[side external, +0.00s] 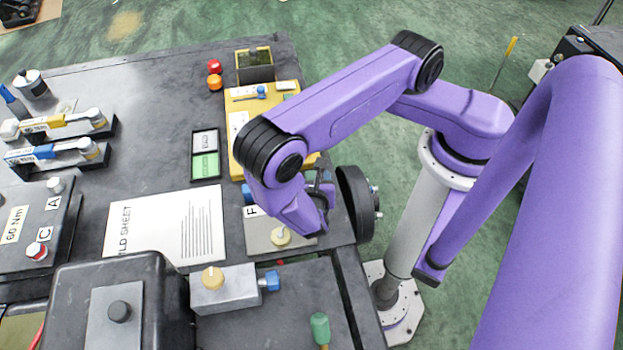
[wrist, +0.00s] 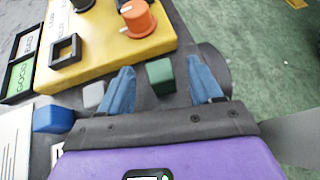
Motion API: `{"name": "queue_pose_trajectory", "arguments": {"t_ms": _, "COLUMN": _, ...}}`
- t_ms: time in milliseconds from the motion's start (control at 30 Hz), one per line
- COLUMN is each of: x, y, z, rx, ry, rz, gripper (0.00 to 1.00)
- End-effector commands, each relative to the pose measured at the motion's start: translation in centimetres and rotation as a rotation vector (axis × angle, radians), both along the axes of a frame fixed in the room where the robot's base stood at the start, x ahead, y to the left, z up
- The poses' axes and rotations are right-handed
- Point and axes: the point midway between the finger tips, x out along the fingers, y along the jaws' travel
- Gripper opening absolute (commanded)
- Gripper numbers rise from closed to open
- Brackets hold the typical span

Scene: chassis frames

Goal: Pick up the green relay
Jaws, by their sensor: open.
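The green relay (wrist: 160,77) is a small dark-green block on the dark bench top in the wrist view. My gripper (wrist: 160,65) is open, with one blue finger to the left of the block and the other to its right. There is a gap on both sides, wider on the right. I cannot tell how high the fingertips are above the bench. In the side view my gripper (side external: 322,198) is near the bench's right edge, and I cannot make out the relay there.
A yellow panel (wrist: 100,50) with an orange knob (wrist: 137,18) stands just beyond the left finger. A blue block (wrist: 52,120) and a grey block (wrist: 93,95) lie to the left. A dark round wheel (side external: 355,205) is beside the gripper at the bench edge.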

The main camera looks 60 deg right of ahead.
Motion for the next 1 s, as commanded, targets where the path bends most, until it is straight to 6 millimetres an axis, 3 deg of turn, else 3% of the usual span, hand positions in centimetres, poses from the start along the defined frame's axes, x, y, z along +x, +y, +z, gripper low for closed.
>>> {"name": "queue_pose_trajectory", "arguments": {"t_ms": 33, "x": 0.0, "y": 0.0, "z": 0.0, "rx": 0.000, "ry": 0.000, "rz": 0.000, "gripper": 0.64}}
{"name": "queue_pose_trajectory", "arguments": {"t_ms": 233, "x": 0.0, "y": 0.0, "z": 0.0, "rx": 0.000, "ry": 0.000, "rz": 0.000, "gripper": 0.01}}
{"name": "queue_pose_trajectory", "arguments": {"t_ms": 667, "x": 0.0, "y": 0.1, "z": 0.5, "rx": 0.000, "ry": 0.000, "rz": 0.001, "gripper": 0.00}}
{"name": "queue_pose_trajectory", "arguments": {"t_ms": 1000, "x": 0.0, "y": 0.1, "z": 4.4, "rx": 0.002, "ry": -0.001, "rz": 0.001, "gripper": 0.00}}
